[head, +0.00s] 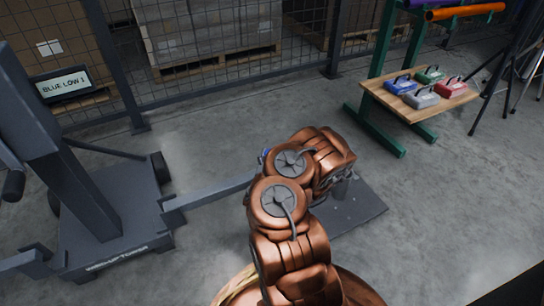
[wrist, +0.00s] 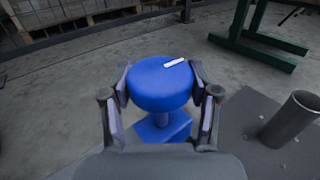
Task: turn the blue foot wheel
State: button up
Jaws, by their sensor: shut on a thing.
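The blue foot wheel (wrist: 158,88) is a round blue knob with a short white mark on its top, tilted up toward the right. It stands on a blue base in the wrist view. My gripper (wrist: 160,76) is shut on the wheel, one finger on its left side and one on its right. In the head view my copper arm hides nearly all of the wheel; only a small blue bit (head: 264,154) shows beside the arm. A display (head: 64,87) on the grey lift at the left reads "BLUE LOW 1".
A grey floor plate (head: 362,210) with an upright grey tube (wrist: 291,118) lies right of the wheel. A grey beam (head: 212,190) runs from the lift toward my arm. A wooden bench (head: 378,93) with several coloured boxes stands at the right. Mesh fencing closes the back.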

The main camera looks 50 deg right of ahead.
jog(key=o, duration=1.2)
jog(key=shift+s+r+t+p, duration=0.1)
jog(key=shift+t+p, duration=0.2)
jog(key=shift+p, duration=0.2)
